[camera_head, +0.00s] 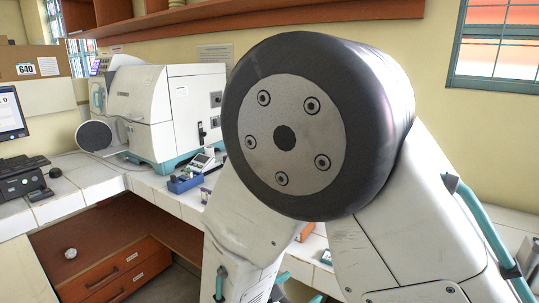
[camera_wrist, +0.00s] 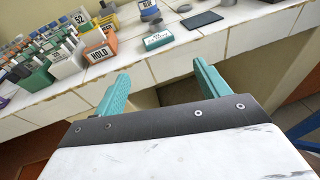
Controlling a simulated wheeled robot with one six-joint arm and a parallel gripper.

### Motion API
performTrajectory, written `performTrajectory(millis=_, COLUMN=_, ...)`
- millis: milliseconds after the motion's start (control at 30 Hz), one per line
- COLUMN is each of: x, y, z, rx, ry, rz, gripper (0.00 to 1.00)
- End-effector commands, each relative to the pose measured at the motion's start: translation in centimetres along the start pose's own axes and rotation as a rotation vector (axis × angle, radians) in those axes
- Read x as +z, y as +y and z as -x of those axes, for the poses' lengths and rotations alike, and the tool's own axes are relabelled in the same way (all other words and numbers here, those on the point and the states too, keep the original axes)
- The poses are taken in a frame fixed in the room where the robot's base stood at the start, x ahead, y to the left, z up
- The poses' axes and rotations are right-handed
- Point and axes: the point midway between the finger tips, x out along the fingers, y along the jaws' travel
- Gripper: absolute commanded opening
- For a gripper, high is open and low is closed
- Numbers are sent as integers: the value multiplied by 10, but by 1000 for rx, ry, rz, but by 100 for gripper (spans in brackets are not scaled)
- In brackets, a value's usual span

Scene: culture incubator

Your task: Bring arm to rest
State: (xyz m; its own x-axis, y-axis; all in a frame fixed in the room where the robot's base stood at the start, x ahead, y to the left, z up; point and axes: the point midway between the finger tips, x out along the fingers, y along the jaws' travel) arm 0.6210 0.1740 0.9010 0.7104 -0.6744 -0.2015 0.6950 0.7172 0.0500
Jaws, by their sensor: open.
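My gripper (camera_wrist: 160,88) shows in the wrist view with its two teal fingers spread wide apart and nothing between them. It hangs in front of the edge of a white tiled bench (camera_wrist: 180,65), with the darker space under the bench between and below the fingers. In the head view my white arm links and a large dark round joint fill the middle and right. The gripper itself is hidden there. The culture incubator (camera_head: 165,110), a white boxy machine with a teal base, stands on the bench at left with its round door (camera_head: 95,136) swung open.
In the wrist view, many labelled boxes crowd the bench at upper left, including an orange HOLD box (camera_wrist: 98,52). A small teal-and-white box (camera_wrist: 158,39) and a dark flat pad (camera_wrist: 202,20) lie near the bench edge. A monitor (camera_head: 10,115) and wooden drawers (camera_head: 115,275) are at left.

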Motion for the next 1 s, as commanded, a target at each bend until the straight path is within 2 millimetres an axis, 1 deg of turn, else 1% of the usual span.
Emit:
performTrajectory(millis=267, x=27, y=-56, z=-6, rx=-268, ry=96, rz=-187, gripper=74)
performTrajectory(millis=467, x=55, y=-103, z=-8, rx=-517, ry=184, rz=-392, gripper=74)
performTrajectory(millis=567, x=73, y=-132, z=-6, rx=-684, ry=244, rz=-545, gripper=74)
performTrajectory(millis=600, x=80, y=-145, z=-4, rx=-755, ry=271, rz=-614, gripper=74)
performTrajectory(millis=700, x=96, y=-172, z=4, rx=-929, ry=338, rz=-790, gripper=74)
performTrajectory(millis=833, x=115, y=-199, z=16, rx=-1125, ry=423, rz=-1019, gripper=74)
performTrajectory(millis=1000, x=140, y=-224, z=33, rx=-1333, ry=531, rz=-1323, gripper=74)
